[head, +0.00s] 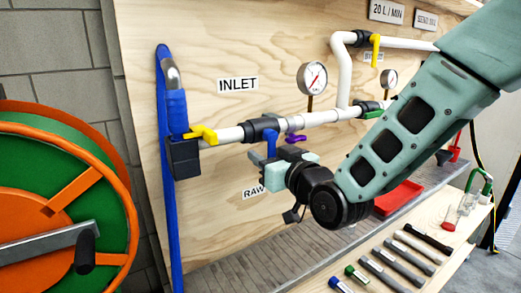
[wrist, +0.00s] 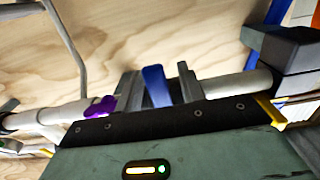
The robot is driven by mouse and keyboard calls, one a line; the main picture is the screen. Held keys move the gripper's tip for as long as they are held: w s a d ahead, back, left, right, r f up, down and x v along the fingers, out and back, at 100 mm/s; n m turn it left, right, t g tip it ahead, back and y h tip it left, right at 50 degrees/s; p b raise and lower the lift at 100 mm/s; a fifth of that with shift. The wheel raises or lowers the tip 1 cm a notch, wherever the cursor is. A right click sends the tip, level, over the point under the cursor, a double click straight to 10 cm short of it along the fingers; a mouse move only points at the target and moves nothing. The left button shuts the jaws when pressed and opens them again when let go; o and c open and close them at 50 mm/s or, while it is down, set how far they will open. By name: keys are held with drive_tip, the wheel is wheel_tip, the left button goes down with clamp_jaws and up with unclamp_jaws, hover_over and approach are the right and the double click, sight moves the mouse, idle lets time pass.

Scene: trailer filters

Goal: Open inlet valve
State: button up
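The INLET label (head: 238,85) is on the plywood panel above a white pipe (head: 225,136). At the pipe's left end, by a dark block, is a yellow valve handle (head: 203,134); part of it shows at the right in the wrist view (wrist: 270,110). Further right, a blue valve handle (head: 271,143) hangs down from a dark fitting. My gripper (head: 285,172) is at this blue handle, over the partly hidden RAW label (head: 253,192). In the wrist view the blue handle (wrist: 156,85) stands between my two fingers, with gaps at both sides. My gripper is open.
A purple handle (head: 296,138) is just right of the blue one. Gauges (head: 312,77) and a yellow-handled upper valve (head: 375,48) are on the panel. A blue hose (head: 170,200) and orange-green reel (head: 60,200) stand left. Cartridges (head: 391,269) and a red tray (head: 399,197) lie below right.

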clamp_jaws()
drive_tip(key=shift+w+d+f, duration=0.1)
drive_tip(key=shift+w+d+r+n+b, duration=0.1)
drive_tip(key=shift+w+d+n+b, duration=0.15)
drive_tip(key=shift+n+b, duration=0.7)
drive_tip(key=shift+w+d+r+n+b, duration=0.15)
drive_tip(key=shift+d+n+b, duration=0.15)
drive_tip(key=shift+n+b, duration=0.7)
drive_tip(key=shift+w+d+r+n+b, duration=0.15)
drive_tip(key=shift+d+n+b, duration=0.15)
drive_tip(key=shift+n+b, duration=0.65)
